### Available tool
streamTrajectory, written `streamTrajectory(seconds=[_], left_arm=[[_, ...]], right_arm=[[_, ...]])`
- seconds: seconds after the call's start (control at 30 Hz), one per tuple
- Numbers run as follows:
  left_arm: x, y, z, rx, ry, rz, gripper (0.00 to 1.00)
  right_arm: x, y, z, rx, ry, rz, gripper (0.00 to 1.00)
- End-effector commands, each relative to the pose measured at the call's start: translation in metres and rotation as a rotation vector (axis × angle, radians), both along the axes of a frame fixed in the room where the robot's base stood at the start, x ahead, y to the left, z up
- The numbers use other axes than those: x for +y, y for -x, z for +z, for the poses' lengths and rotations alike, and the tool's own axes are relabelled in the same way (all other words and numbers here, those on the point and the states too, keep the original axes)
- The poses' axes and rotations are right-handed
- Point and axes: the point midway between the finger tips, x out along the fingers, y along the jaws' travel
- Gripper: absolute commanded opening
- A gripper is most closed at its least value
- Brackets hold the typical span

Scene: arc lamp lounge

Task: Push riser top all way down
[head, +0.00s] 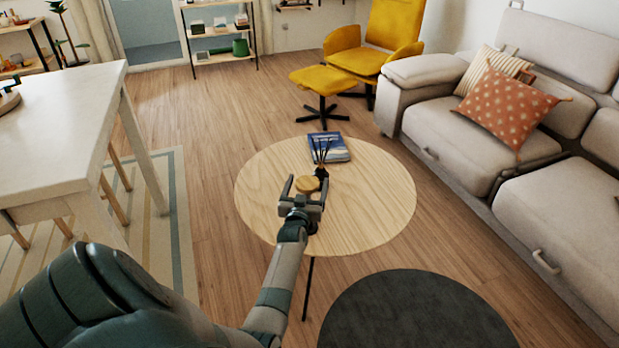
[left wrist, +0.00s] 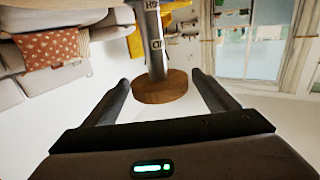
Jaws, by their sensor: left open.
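The riser top is a round wooden disc (head: 307,184), seen over the near part of the round coffee table. In the left wrist view the disc (left wrist: 160,88) is joined to a grey post (left wrist: 153,40) with printed labels. My left gripper (head: 306,182) is open, its two fingers on either side of the disc. In the left wrist view the fingertips (left wrist: 161,78) show gaps to the disc on both sides, with nothing gripped. In the head view the post is hidden by the disc and gripper. My right gripper is not in view.
The round wooden table (head: 375,205) holds a blue book (head: 329,147) and a small dark vase with sticks (head: 321,172), close beyond the gripper. A sofa (head: 470,115) stands at right, a white table (head: 60,120) at left. The table's right half is clear.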

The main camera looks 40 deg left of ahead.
Motion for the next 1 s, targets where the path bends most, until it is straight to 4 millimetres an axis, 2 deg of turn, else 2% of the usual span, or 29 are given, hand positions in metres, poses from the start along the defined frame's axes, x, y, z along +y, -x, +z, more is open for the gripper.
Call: streamTrajectory(seconds=[0.1,0.3,0.7,0.73,0.97,1.0], left_arm=[[0.01,-0.016,0.0,0.0,-0.001,0.0,0.8],[0.019,-0.03,0.0,0.0,0.0,0.0,0.8],[0.021,-0.034,0.0,0.0,0.0,0.0,0.8],[0.021,-0.034,0.0,0.0,0.0,0.0,0.78],[0.021,-0.034,0.0,0.0,0.0,0.0,0.23],[0.021,-0.034,0.0,0.0,0.0,0.0,0.21]], right_arm=[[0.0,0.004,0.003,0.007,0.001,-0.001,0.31],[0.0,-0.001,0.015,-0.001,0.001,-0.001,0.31],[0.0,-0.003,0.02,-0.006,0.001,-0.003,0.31],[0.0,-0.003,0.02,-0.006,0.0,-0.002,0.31],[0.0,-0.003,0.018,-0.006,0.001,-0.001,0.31],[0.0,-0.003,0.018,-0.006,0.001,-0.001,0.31]])
